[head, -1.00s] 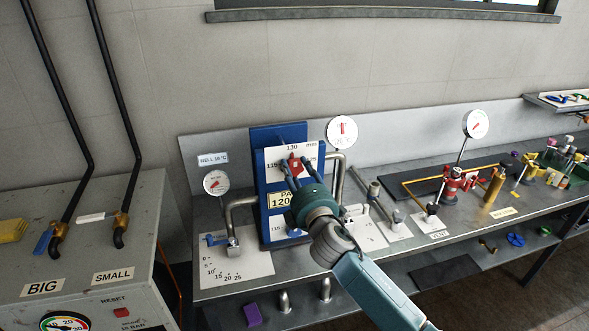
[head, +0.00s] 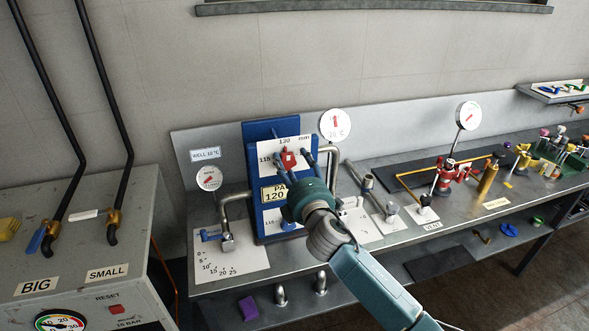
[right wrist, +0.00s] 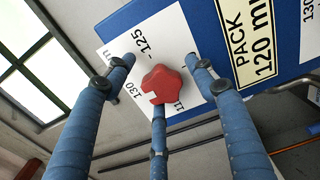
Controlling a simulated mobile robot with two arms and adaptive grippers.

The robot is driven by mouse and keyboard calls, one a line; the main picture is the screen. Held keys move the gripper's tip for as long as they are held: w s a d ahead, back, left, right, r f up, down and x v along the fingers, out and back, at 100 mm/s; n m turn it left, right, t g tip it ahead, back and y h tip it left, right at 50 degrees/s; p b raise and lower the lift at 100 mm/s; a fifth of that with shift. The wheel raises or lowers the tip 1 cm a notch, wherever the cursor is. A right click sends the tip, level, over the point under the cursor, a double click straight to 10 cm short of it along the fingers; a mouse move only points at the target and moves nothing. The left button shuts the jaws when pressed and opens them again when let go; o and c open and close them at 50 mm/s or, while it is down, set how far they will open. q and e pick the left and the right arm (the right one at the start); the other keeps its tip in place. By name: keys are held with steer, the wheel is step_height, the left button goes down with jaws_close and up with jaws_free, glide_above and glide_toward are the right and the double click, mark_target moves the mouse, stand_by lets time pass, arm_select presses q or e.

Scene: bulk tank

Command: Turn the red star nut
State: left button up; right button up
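The red star nut (head: 288,158) sits on a white scale plate on the upper front of the blue panel (head: 258,135). In the right wrist view the nut (right wrist: 163,90) is in the middle of the picture, with a pale notch at its left edge. My right gripper (head: 294,160) has its three blue fingers spread around the nut. In the wrist view the left and right fingers (right wrist: 161,75) stand clear of it. The lower finger overlaps its lower edge, and I cannot tell if it touches. My left gripper is not in view.
A bent pipe (head: 224,215) stands left of the panel, and another pipe rises behind its right side. Round gauges (head: 335,124) are near it. The bench continues right with red valves (head: 447,177). A grey cabinet (head: 140,225) with black hoses stands at left.

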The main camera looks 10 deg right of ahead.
steer(key=shift+s+a, duration=0.1)
steer(key=shift+s, duration=0.3)
steer(key=s, duration=1.1)
steer(key=shift+d, duration=0.35)
steer(key=shift+f, duration=0.15)
steer(key=s+d+f+m+g+b, duration=0.2)
steer(key=f+m+g, duration=0.1)
steer(key=f, duration=1.4)
steer(key=s+d+f+m+g+b, duration=0.2)
steer(key=s+f+g+b, duration=0.1)
steer(key=f, duration=1.5)
steer(key=s+d+f+m+g+h+b, duration=0.1)
steer(key=s+f+m+g, duration=0.1)
steer(key=s+f, duration=0.7)
steer(key=s+d+f+m+g+b, duration=0.15)
steer(key=s+f, duration=0.35)
steer(key=f, duration=0.7)
steer(key=s+f+m+g+b, duration=0.1)
steer(key=s+f+m+g, duration=0.1)
steer(key=s+f, duration=0.5)
steer(key=s+f+m+g+b, duration=0.1)
steer(key=s+f+m+g, duration=0.2)
steer(key=s+f, duration=0.4)
steer(key=s+a+f+m+g+b, duration=0.1)
steer(key=s+f, duration=0.6)
steer(key=s, duration=1.4)
steer(key=shift+m+g+b, duration=0.6)
steer(key=shift+m+g, duration=0.15)
steer(key=shift+m, duration=0.1)
